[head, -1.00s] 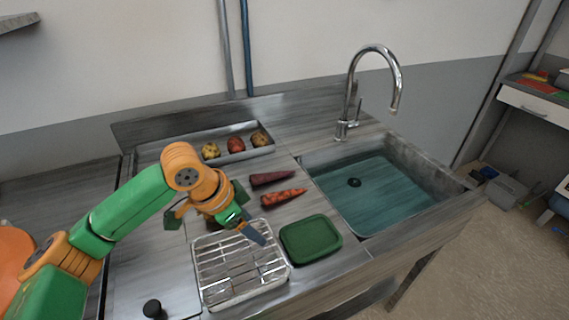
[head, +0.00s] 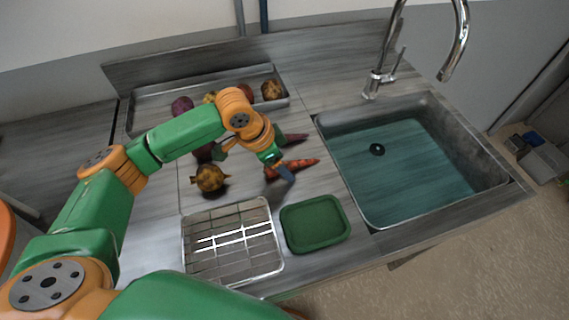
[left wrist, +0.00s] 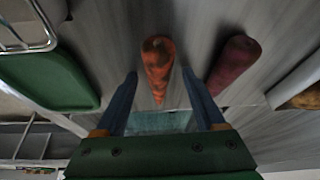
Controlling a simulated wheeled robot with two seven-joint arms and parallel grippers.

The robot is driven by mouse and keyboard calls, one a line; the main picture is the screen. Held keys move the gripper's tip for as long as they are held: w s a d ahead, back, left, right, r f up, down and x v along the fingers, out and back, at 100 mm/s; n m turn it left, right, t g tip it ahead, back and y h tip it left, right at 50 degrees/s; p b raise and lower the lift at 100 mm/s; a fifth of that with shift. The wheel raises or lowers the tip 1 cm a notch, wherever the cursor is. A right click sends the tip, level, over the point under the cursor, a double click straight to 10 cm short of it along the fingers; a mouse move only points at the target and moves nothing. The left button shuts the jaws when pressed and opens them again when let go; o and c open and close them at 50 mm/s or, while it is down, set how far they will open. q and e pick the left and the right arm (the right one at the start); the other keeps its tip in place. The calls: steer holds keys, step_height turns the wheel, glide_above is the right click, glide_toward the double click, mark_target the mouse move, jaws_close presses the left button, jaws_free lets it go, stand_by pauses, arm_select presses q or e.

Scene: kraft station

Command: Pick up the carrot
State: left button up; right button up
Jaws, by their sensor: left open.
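The orange carrot (head: 299,166) lies on the grey counter, left of the sink, with part of it hidden behind my left gripper. In the left wrist view the carrot (left wrist: 158,66) lies lengthwise between the two spread blue fingers. My left gripper (head: 280,168) is open and empty, close over the carrot; it also shows in the left wrist view (left wrist: 160,92). I cannot tell whether a finger touches the carrot. A dark purple carrot (left wrist: 234,68) lies beside it; in the head view this purple carrot (head: 295,138) is just behind. My right gripper is not in view.
A wire rack (head: 233,212) and a green tray (head: 315,222) stand at the counter's front. The sink (head: 445,208) with its tap (head: 461,42) is to the right. A brown round vegetable (head: 210,179) lies left of the gripper. A long tray (head: 152,94) with several vegetables is behind.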

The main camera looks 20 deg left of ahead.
arm_select(q)
steer(key=shift+s+r, duration=0.1)
steer(key=shift+s, duration=0.1)
steer(key=c, duration=0.9)
jaws_close()
steer(key=shift+w, duration=0.1)
steer(key=shift+r, duration=0.1)
step_height(320, 180, up, 2)
steer(key=shift+w+r+b, duration=0.1)
steer(key=shift+b, duration=0.35)
steer(key=s+r, duration=1)
steer(key=s, duration=0.4)
steer(key=shift+r, duration=0.3)
